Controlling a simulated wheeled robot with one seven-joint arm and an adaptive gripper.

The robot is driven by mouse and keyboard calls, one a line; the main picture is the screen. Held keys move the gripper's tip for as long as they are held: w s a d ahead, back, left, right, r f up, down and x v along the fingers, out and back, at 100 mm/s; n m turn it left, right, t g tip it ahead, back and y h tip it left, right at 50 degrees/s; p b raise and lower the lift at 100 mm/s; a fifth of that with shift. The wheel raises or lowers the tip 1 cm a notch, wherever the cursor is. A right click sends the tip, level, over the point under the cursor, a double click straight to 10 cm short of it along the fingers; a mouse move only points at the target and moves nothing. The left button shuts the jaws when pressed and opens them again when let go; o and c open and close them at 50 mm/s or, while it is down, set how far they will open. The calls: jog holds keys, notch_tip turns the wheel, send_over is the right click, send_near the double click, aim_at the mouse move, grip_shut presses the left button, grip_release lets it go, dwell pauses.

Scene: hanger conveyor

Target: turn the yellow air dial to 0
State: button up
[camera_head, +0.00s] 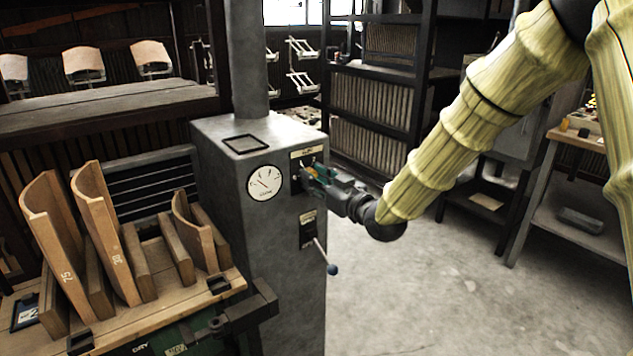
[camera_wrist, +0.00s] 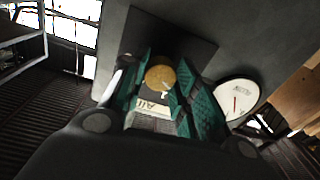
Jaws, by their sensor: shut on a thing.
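The yellow air dial (camera_wrist: 160,78) sits on a dark plate on the face of the grey metal cabinet (camera_head: 230,175). In the wrist view it is round and yellow, with a small white mark near its lower edge, and an "Air" label shows beside it. My gripper (camera_wrist: 157,88) has green pads and is shut on the dial, one finger on each side. In the head view my gripper (camera_head: 308,172) reaches the cabinet from the right and hides most of the dial. The numbers around the dial cannot be read.
A round white gauge (camera_head: 265,183) is left of the dial; it also shows in the wrist view (camera_wrist: 236,98). Curved wooden forms (camera_head: 105,235) stand on the bench at left.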

jog(key=n+b, duration=0.1)
jog(key=n, duration=0.4)
jog(key=shift+d+n+b, duration=0.15)
jog(key=shift+n+b, duration=0.15)
jog(key=shift+b, duration=0.05)
dwell(0.4)
jog(key=o, duration=1)
jog(key=shift+w+d+f, duration=0.1)
jog(key=v, duration=1.2)
jog(key=shift+r, duration=0.3)
